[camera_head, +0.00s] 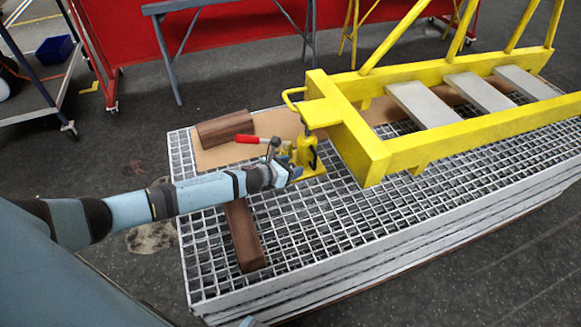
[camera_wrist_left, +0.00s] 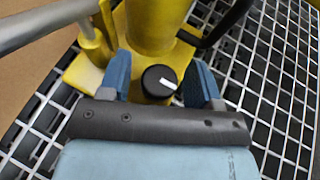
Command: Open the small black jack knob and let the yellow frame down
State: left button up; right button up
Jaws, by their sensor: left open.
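The yellow frame (camera_head: 374,152) stands raised above the grating, with its near end over the yellow jack (camera_head: 306,150). The jack has a red-gripped handle (camera_head: 252,139) pointing left. In the left wrist view the small black knob (camera_wrist_left: 159,81) with a white mark sits low on the yellow jack body (camera_wrist_left: 155,25). My left gripper (camera_wrist_left: 162,78) is open, with one blue finger on each side of the knob; whether they touch it I cannot tell. In the head view my left gripper (camera_head: 288,172) is at the jack's base and hides the knob. My right gripper is not seen.
The jack stands on the white grating platform (camera_head: 330,240). A brown wooden block (camera_head: 226,128) lies on a tan board left of the jack, and a brown beam (camera_head: 243,235) lies in front. Grey slats (camera_head: 424,104) cross the frame.

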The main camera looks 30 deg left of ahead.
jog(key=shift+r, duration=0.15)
pick_arm(q)
jog(key=c, duration=0.9)
